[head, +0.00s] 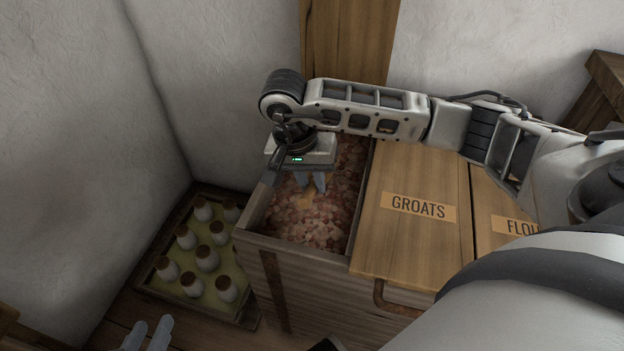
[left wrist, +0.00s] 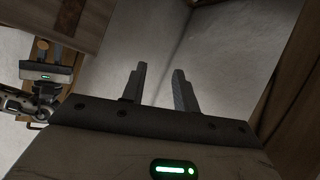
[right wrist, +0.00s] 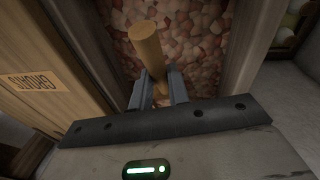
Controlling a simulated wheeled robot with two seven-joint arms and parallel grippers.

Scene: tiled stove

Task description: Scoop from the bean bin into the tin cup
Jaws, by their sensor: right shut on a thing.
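The open bean bin (head: 300,272) stands in the middle of the head view, filled with pinkish-brown beans (head: 327,218). My right gripper (head: 313,188) reaches down into it and is shut on a round wooden handle (right wrist: 146,42), seen in the right wrist view over the beans. The scoop's bowl cannot be made out. My left gripper (head: 148,336) is at the lower left edge of the head view, open and empty in the left wrist view (left wrist: 160,72). The tin cup is not in view.
A closed wooden lid marked GROATS (head: 419,240) is right of the bean bin, with a flour lid (head: 492,205) beyond. A low crate (head: 205,310) of several white bottles stands on the floor at left. White walls close in behind and left.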

